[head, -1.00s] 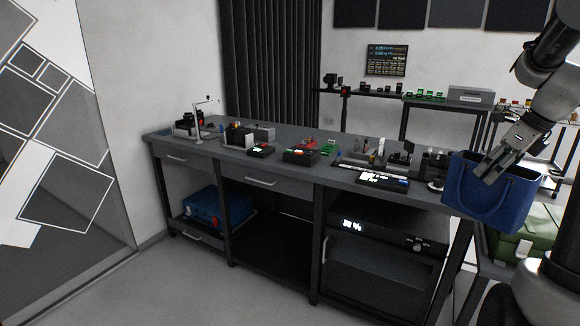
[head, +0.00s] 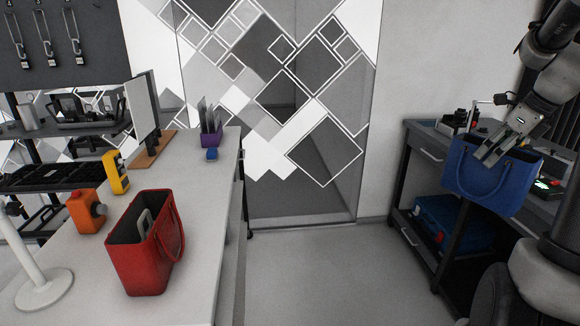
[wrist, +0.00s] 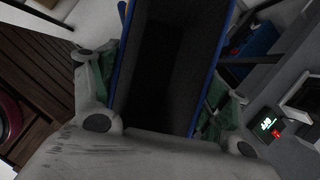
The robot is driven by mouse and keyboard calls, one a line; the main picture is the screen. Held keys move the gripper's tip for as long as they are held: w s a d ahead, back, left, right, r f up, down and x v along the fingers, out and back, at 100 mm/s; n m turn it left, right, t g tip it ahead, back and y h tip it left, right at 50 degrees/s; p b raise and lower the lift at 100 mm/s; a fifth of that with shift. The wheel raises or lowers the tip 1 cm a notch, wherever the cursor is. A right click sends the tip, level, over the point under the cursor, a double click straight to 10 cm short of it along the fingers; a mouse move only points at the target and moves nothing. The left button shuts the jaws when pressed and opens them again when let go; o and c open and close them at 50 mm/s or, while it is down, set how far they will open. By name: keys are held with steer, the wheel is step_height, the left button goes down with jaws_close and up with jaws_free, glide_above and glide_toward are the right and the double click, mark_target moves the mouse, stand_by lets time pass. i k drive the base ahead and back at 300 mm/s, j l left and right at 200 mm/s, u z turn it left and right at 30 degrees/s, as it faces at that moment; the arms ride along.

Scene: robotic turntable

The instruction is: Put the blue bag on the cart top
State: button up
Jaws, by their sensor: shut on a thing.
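The blue bag (head: 490,182) hangs from my gripper (head: 487,157) at the right of the head view, in front of the dark workbench. The bag is roughly upright, with its open top towards the gripper. My gripper is shut on the bag's upper part; the exact contact at the handle is hard to make out. In the wrist view the bag's dark inside (wrist: 165,65) and blue rim lie between the fingers. I cannot identify a cart top in these views.

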mark_target(186, 193)
steer(key=i+l+u, duration=0.1)
steer(key=u, duration=0.3)
steer(key=i+l+u, duration=0.15)
steer(key=u, duration=0.3)
steer(key=i+l+u, duration=0.25)
steer(key=u, duration=0.15)
steer(key=i+l+u, duration=0.15)
steer(key=u, duration=0.25)
steer(key=l+u, duration=0.3)
steer(key=u, duration=0.15)
steer(key=i+l+u, duration=0.1)
steer(key=l+u, duration=0.3)
steer(key=l, duration=0.2)
steer(key=l+u, duration=0.4)
steer(key=l, duration=0.25)
